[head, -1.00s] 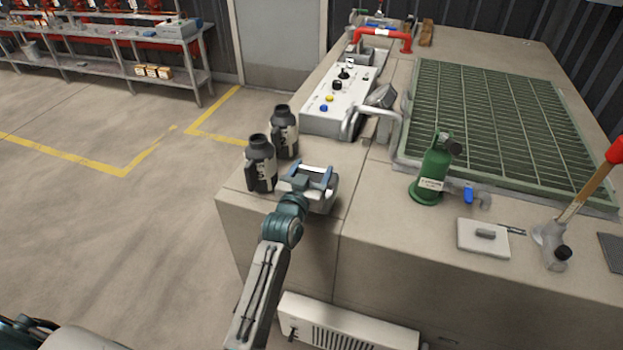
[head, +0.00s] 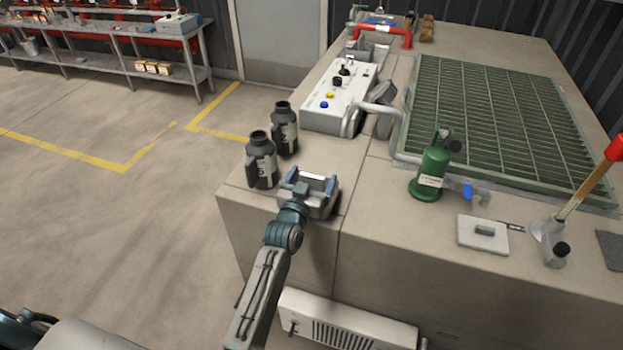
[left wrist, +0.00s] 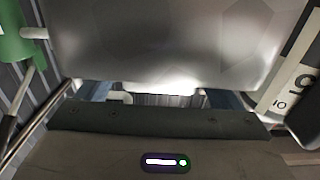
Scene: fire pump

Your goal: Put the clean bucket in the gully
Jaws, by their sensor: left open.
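A grey metal vessel, apparently the bucket (head: 323,207), stands on the near left corner of the bench top. My left gripper (head: 309,184) is right over it, open, with its blue fingers apart at the vessel's top. In the left wrist view a smooth grey metal wall (left wrist: 180,40) fills the upper middle, close to the jaws. I cannot tell whether the fingers touch it. A grey open box (head: 374,50) beyond the control panel may be the gully; this is unclear. My right gripper is not in view.
Two dark bottles (head: 262,160) (head: 285,128) stand just left of the bucket. A control panel (head: 340,100), bent grey pipe (head: 375,108), green cylinder (head: 432,172) and green grating (head: 500,125) occupy the bench. The red pipe (head: 388,37) is at the back.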

